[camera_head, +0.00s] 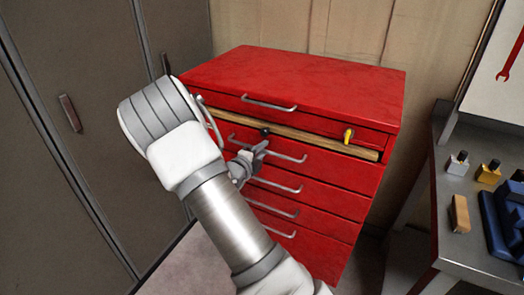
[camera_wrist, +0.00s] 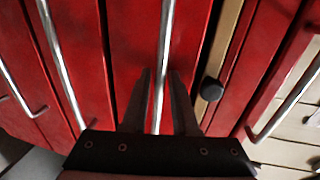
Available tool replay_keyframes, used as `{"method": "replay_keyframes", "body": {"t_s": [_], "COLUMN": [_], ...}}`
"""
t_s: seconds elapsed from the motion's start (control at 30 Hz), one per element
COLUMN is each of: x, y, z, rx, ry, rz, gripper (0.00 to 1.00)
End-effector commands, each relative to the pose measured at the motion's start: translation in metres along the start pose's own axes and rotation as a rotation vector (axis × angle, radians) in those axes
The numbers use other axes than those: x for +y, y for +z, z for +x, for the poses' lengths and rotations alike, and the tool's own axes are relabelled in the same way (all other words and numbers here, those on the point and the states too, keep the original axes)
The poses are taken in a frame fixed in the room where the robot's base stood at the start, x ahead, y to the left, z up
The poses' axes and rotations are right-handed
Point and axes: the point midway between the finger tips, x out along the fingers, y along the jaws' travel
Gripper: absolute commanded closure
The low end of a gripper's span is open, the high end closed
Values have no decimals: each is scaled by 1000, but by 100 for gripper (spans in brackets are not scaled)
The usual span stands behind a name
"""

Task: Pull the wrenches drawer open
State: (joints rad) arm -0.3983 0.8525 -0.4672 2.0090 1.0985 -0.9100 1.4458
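A red tool cabinet (camera_head: 300,78) with several drawers stands ahead in the head view. I see no readable label, so I cannot tell which drawer is the wrenches drawer. My gripper (camera_head: 260,150) is at the drawer just below a wooden strip (camera_head: 300,133). In the wrist view, that drawer's silver bar handle (camera_wrist: 165,50) runs between the two dark fingers of my gripper (camera_wrist: 160,75). The fingers are apart, with a gap on each side of the bar. The drawer looks flush with the cabinet front. My arm hides the cabinet's left side.
The wooden strip bears a black knob (camera_wrist: 212,90) and a yellow piece (camera_head: 348,135). A metal bench (camera_head: 455,240) with small tools stands at right; a red wrench shape (camera_head: 512,55) is on the board above. Grey lockers (camera_head: 95,80) stand at left.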

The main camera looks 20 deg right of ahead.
Motion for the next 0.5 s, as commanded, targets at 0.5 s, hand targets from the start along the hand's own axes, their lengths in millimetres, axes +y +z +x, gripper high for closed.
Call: {"method": "replay_keyframes", "body": {"t_s": [0.5], "x": [0], "y": [0], "z": [0], "rx": [0], "ry": [0], "rz": [0], "gripper": [100]}}
